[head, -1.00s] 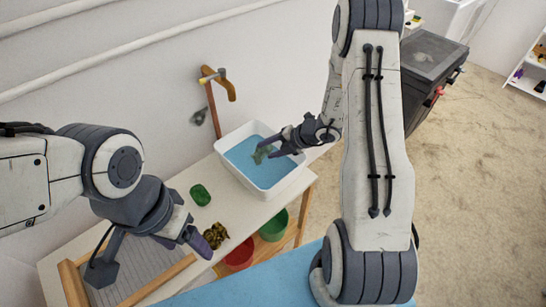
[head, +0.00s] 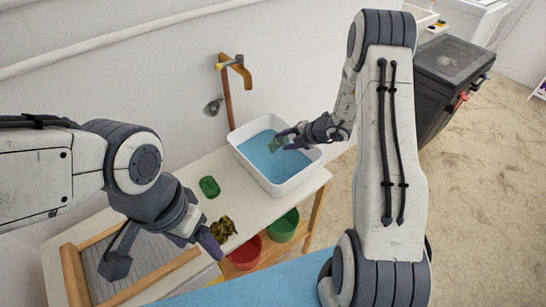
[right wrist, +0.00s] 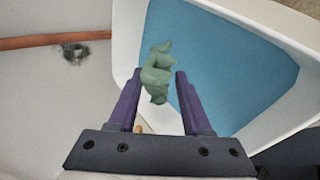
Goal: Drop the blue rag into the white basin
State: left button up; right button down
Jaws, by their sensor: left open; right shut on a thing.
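The white basin (head: 306,172) stands on the pale table, with a blue surface like water inside. My right gripper (head: 284,138) reaches over the basin from the right. It is shut on a crumpled grey-green rag (head: 277,145), the only rag at the basin; it looks greener than blue. In the right wrist view the rag (right wrist: 156,75) sits between the purple fingers (right wrist: 158,88), above the basin's near wall and blue interior. The gap between rag and blue surface is hard to judge. My left gripper (head: 197,238) is open and empty at the table's front, beside a dark yellow-brown crumpled cloth (head: 223,228).
A green lump (head: 209,187) lies on the table left of the basin. A brown post with a tap (head: 228,90) rises behind it. A red bucket (head: 246,255) and a green bucket (head: 284,226) stand on the lower shelf. A ridged grey board (head: 150,267) lies front left.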

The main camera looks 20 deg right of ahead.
jog(key=shift+c, duration=1.3)
grip_release()
jog(key=v, duration=1)
jog(key=shift+r, duration=0.2)
jog(key=shift+s, duration=0.1)
